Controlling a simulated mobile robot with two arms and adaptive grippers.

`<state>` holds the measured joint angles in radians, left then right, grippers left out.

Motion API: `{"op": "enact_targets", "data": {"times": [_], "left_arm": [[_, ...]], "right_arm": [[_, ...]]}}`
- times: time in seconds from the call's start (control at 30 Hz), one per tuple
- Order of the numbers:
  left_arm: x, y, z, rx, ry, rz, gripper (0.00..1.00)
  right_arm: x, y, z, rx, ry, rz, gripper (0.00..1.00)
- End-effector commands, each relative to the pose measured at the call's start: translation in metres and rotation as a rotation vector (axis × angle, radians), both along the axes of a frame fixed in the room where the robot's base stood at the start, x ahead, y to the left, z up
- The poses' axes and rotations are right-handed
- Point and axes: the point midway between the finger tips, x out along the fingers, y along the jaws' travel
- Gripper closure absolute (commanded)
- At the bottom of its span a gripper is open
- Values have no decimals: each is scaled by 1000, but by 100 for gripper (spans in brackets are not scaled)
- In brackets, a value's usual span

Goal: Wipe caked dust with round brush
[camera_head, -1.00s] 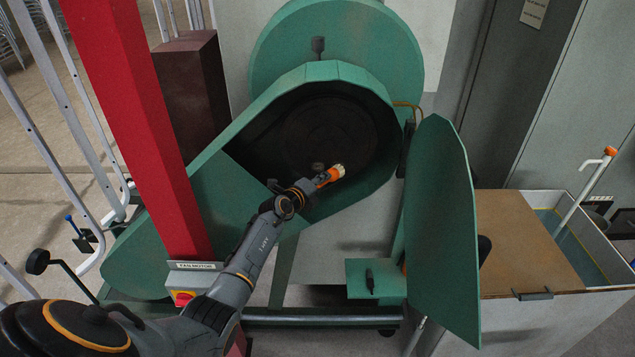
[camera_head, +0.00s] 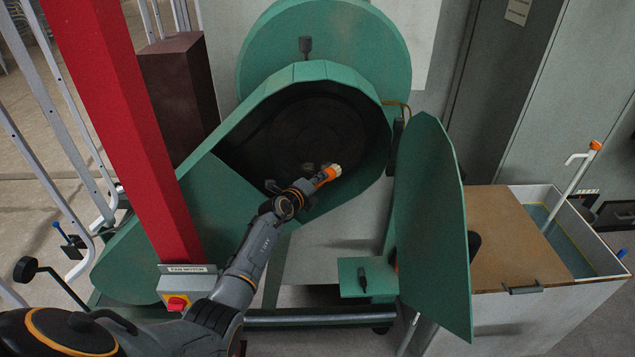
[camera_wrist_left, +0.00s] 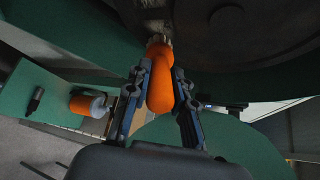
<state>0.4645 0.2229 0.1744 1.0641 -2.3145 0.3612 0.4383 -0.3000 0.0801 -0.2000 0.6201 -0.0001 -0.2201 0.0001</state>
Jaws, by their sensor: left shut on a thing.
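My left gripper (camera_head: 306,187) is shut on the orange handle of the round brush (camera_head: 327,176), whose pale bristle end points up and right. In the left wrist view the brush's orange handle (camera_wrist_left: 160,85) lies between the two fingers (camera_wrist_left: 160,95), with its bristles at the dark surface beyond. The brush is at the lower part of the dark opening of the green housing (camera_head: 378,170). Inside is a dark round wheel (camera_head: 318,128); I cannot tell where dust is caked or whether the bristles touch it. My right gripper is not in view.
An open green door (camera_head: 432,220) stands right of the opening. A small green shelf (camera_head: 350,283) holds a dark object. A red post (camera_head: 118,120) with a fan switch box (camera_head: 187,287) stands left, close to my arm. A lidded bin (camera_head: 500,245) is at right.

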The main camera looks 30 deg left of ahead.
Motion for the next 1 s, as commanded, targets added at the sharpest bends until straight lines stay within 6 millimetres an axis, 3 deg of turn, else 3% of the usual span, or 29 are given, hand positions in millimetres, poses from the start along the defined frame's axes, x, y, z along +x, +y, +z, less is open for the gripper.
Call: {"op": "enact_targets", "data": {"times": [1.0], "left_arm": [[-12,20,1,-1,-3,1,100]], "right_arm": [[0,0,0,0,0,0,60]]}}
